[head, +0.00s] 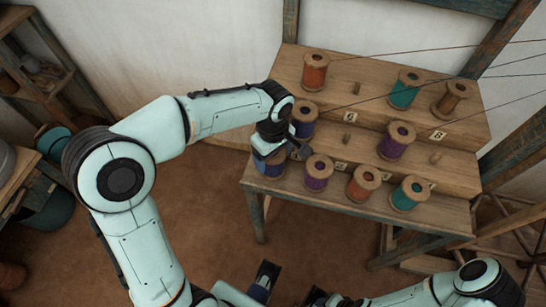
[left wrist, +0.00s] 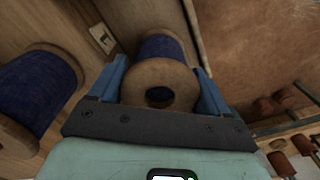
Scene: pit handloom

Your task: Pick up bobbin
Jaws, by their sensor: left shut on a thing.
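My left gripper (head: 279,148) is shut on a blue bobbin (head: 268,165) at the front left corner of the stepped wooden stand. In the left wrist view the blue bobbin (left wrist: 142,80) sits between the two blue fingers, its round wooden end facing the camera. The gripper hides part of it in the head view, and I cannot tell whether it still touches the stand. A second blue bobbin (head: 304,118) stands on the step behind; a blue bobbin also shows at the left of the wrist view (left wrist: 38,88).
The stepped stand (head: 330,200) also holds purple (head: 318,173), orange (head: 363,184) and teal (head: 409,194) bobbins in front, with more behind. Several threads cross above its back. Empty pegs (head: 348,142) stick up. A shelf stands at the far left; floor is open before the stand.

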